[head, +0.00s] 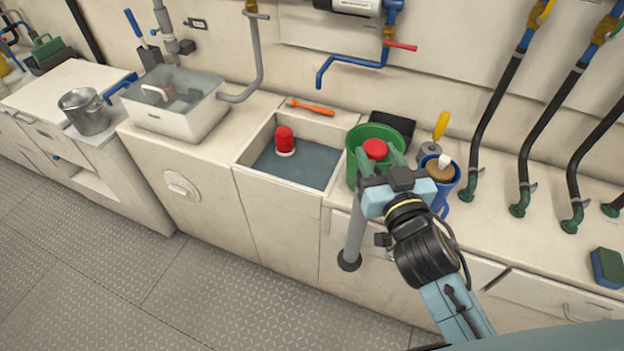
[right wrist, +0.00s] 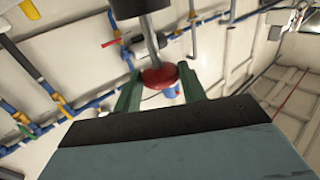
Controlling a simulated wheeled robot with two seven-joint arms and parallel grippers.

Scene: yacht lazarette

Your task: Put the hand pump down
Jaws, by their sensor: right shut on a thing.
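The hand pump is a grey tube (head: 354,235) with a red knob (head: 375,149) at its top and a black end (head: 349,261) at the bottom. My right gripper (head: 381,165) is shut on it near the red knob. The pump hangs roughly upright, its lower part in front of the counter's face, right of the sink. In the right wrist view the red knob (right wrist: 160,77) shows between the green fingers (right wrist: 160,92), with the grey tube and black end beyond. Part of the tube is hidden behind the gripper in the head view. My left gripper is not in view.
A sink (head: 250,186) holds a red object with a white base (head: 285,141). A green bucket (head: 357,140), black box (head: 393,126), yellow-handled tool (head: 440,126) and blue container (head: 446,190) crowd the counter near my gripper. Black hoses (head: 495,105) and a sponge (head: 607,266) are right. A clear-lidded tub (head: 165,119) stands left.

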